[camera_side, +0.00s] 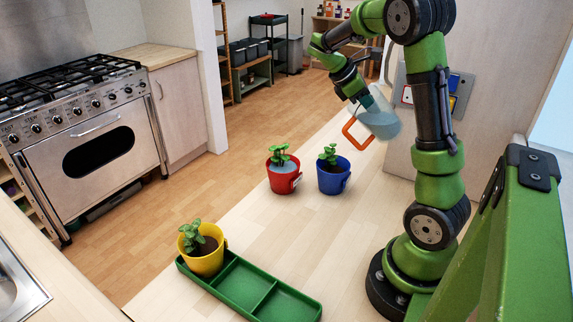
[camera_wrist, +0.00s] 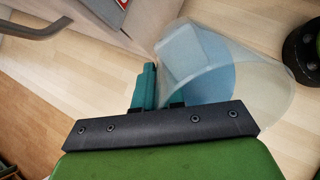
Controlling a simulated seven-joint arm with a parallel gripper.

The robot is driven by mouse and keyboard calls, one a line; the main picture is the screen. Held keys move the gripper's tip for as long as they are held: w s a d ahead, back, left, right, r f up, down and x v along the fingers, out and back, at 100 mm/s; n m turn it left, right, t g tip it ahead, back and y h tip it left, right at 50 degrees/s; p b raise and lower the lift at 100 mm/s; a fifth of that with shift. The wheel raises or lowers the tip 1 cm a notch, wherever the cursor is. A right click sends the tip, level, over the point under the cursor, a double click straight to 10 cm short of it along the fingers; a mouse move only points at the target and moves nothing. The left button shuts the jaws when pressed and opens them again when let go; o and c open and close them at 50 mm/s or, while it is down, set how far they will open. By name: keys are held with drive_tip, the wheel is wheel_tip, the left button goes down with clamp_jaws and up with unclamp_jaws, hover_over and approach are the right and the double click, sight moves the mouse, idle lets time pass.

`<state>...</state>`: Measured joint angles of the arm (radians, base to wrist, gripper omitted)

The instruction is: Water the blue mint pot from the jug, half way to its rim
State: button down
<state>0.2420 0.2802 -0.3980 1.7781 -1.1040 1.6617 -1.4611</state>
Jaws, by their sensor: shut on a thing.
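My gripper (camera_side: 364,99) is shut on the clear jug (camera_side: 381,122), which has an orange handle (camera_side: 350,132). The jug is held tilted in the air, above and to the right of the blue pot (camera_side: 333,182). Bluish water shows inside the jug (camera_wrist: 208,75) in the wrist view. No stream is visible. The blue pot stands upright on the table with a green mint plant (camera_side: 328,154) in it. In the wrist view, a teal finger (camera_wrist: 145,90) lies against the jug.
A red pot (camera_side: 281,181) with a plant and a pale bluish-grey surface inside stands left of the blue pot. A yellow pot (camera_side: 205,263) sits in the left end of a green tray (camera_side: 247,287); its other compartments are empty. The middle of the table is clear.

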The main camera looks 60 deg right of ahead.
idle(0.6)
drive_tip(key=shift+r+g+h, duration=0.1)
drive_tip(key=shift+g+h, duration=0.3)
drive_tip(key=shift+g, duration=0.1)
idle(0.6)
drive_tip(key=shift+g+h, duration=0.5)
drive_tip(key=shift+g, duration=0.1)
drive_tip(key=shift+w, duration=0.1)
idle(0.5)
drive_tip(key=shift+a+g+h, duration=0.1)
drive_tip(key=shift+g+h, duration=0.4)
idle(0.8)
